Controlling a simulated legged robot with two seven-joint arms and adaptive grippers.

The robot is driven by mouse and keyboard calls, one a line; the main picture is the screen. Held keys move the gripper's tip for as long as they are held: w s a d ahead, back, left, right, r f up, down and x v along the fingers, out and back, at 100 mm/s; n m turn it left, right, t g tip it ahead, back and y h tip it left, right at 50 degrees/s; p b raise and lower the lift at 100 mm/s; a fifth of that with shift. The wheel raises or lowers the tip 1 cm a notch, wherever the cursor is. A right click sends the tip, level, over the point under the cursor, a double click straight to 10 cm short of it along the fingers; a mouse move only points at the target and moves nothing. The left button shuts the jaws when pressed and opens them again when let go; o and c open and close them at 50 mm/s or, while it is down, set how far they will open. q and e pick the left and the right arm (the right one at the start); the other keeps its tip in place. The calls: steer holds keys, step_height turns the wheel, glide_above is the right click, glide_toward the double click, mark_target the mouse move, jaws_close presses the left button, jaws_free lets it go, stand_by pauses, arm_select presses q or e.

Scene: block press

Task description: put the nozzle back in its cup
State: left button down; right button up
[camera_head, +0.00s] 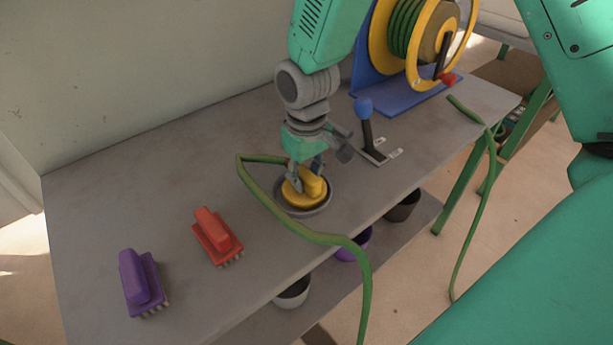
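The yellow nozzle (315,188) has a block-shaped handle on a round base. It is in or just over a shallow grey cup (318,208) on the bench; I cannot tell whether it rests on the bottom. A green hose (282,213) loops by its left side and runs over the bench's front edge.
On the bench (150,200), a purple brush (140,280) and a red brush (216,233) lie at front left. A blue-knobbed lever (366,125) stands right of my gripper. A yellow and blue hose reel (410,45) is at the back. Pots (292,292) sit on the lower shelf.

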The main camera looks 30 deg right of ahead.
mark_target(301, 174)
steer(key=o, duration=0.4)
steer(key=shift+a, duration=0.1)
steer(key=shift+a+r, duration=0.15)
steer(key=shift+a, duration=0.5)
steer(key=shift+d, duration=0.6)
arm_select(q)
steer(key=shift+a+r+p, duration=0.15)
steer(key=shift+r+p, duration=0.4)
steer(key=shift+p, duration=0.05)
steer(key=shift+a+r+p, duration=0.15)
steer(key=shift+r+p, duration=0.4)
steer(key=shift+p, duration=0.05)
arm_select(e)
step_height(301, 174, up, 12)
steer(key=shift+f, duration=0.1)
arm_select(q)
steer(key=shift+a, duration=0.25)
arm_select(e)
steer(key=shift+a, duration=0.4)
arm_select(q)
steer(key=shift+f, duration=0.1)
